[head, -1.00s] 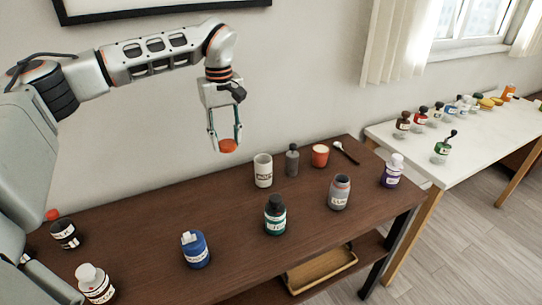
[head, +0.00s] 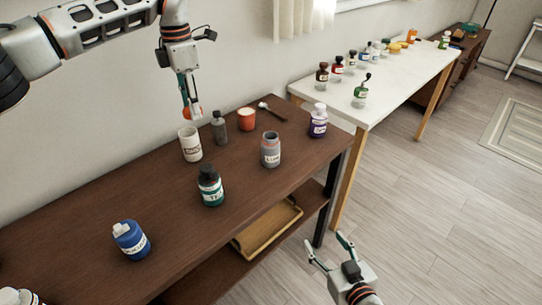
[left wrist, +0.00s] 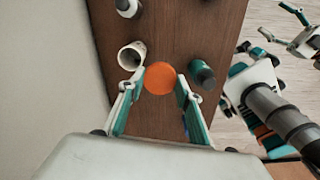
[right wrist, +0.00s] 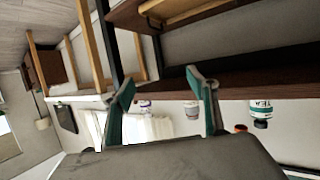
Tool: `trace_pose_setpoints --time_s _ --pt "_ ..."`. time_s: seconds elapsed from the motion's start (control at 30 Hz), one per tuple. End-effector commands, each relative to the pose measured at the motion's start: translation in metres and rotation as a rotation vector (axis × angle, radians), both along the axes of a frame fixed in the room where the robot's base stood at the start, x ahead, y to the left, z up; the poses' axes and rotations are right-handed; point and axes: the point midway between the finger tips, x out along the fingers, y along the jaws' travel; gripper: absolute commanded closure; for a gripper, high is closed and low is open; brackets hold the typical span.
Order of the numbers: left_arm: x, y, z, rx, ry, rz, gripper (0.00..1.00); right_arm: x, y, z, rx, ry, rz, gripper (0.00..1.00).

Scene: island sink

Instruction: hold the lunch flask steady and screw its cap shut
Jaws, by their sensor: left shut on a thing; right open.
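The lunch flask (head: 270,150) is a grey bottle with a white label. It stands upright and open-topped on the brown table, with nothing holding it. My left gripper (head: 190,108) is shut on the orange-red cap (head: 194,114). It holds the cap in the air, near the white mug and to the left of the flask in the head view. The left wrist view shows the cap (left wrist: 160,78) as an orange disc between the fingers. My right gripper (head: 328,244) is open and empty, off the table's front side and lower right of the flask.
Around the flask stand a teal bottle (head: 210,186), a white mug (head: 190,145), a dark grey bottle (head: 219,128), an orange cup (head: 246,119) and a purple-labelled bottle (head: 318,121). A blue bottle (head: 131,240) is further left. A tray (head: 268,230) lies on the lower shelf.

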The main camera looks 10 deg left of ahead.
Motion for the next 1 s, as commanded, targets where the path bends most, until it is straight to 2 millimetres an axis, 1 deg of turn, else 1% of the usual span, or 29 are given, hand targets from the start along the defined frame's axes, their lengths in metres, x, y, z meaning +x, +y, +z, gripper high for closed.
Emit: trace_pose_setpoints --time_s 0.03,0.1,0.5,0.7,1.0 --pt "0.004 -0.010 -0.003 0.001 0.001 0.082 0.74 0.008 0.006 0.004 0.006 -0.016 0.008 0.42" --pt "0.008 -0.021 -0.004 0.000 0.000 0.209 0.74 0.017 0.014 0.012 0.019 -0.032 0.015 0.42" --pt "0.027 -0.085 -0.011 0.000 -0.006 0.933 0.74 0.062 0.054 0.055 0.078 -0.129 0.059 0.42" --pt "0.032 -0.116 -0.015 0.000 -0.010 1.274 0.74 0.080 0.070 0.076 0.105 -0.173 0.078 0.42" --pt "0.035 -0.156 -0.022 -0.001 -0.013 1.716 0.74 0.099 0.089 0.101 0.133 -0.229 0.104 0.42"
